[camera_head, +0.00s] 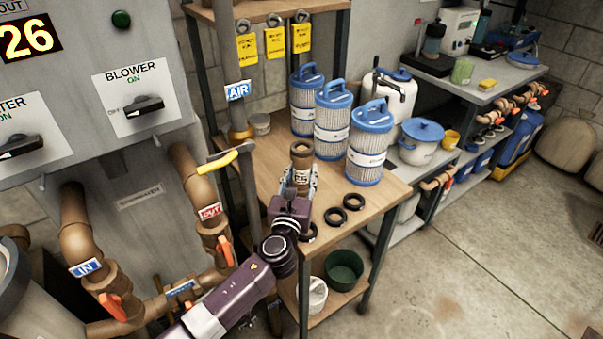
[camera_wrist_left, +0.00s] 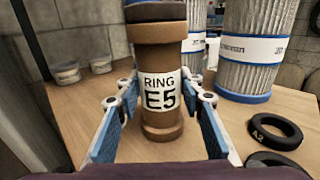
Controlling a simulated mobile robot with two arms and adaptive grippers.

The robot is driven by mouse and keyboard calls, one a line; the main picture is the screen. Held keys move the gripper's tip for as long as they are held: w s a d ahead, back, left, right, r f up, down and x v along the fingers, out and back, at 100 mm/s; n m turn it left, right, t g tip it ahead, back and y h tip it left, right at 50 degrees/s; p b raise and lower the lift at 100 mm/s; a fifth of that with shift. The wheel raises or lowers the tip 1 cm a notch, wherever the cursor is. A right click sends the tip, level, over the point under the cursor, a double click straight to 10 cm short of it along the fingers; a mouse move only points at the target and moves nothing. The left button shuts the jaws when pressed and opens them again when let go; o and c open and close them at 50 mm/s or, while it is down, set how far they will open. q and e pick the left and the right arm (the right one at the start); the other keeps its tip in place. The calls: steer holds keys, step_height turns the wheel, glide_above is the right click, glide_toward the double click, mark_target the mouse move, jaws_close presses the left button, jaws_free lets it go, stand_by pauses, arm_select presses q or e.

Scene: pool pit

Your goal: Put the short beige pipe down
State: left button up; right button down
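A short brown-beige pipe (camera_head: 301,156) with a white label stands upright on the wooden table (camera_head: 262,161). In the left wrist view the pipe (camera_wrist_left: 162,60) reads "RING E5"; its top is dark and cut off by the frame edge. Its lower end appears to rest on the wood. My left gripper (camera_head: 300,182) is at the table's near side, with one finger on each side of the pipe. In the wrist view the left gripper (camera_wrist_left: 168,108) is open, with gaps visible between its blue pads and the pipe. My right gripper is out of view.
Blue-capped filter cartridges (camera_head: 332,125) stand close behind and right of the pipe. Black rings (camera_head: 354,202) lie to its right; one reads A2. A valve pipe with a yellow handle (camera_head: 222,165) is at left. A small tub (camera_head: 260,124) stands at the back.

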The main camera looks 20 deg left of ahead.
arm_select(q)
steer(key=o, duration=0.4)
steer(key=s, duration=0.4)
steer(key=s+d, duration=0.1)
steer(key=s, duration=0.7)
steer(key=shift+d+r+b, duration=0.1)
steer(key=shift+d+b, duration=0.1)
steer(key=shift+b, duration=0.15)
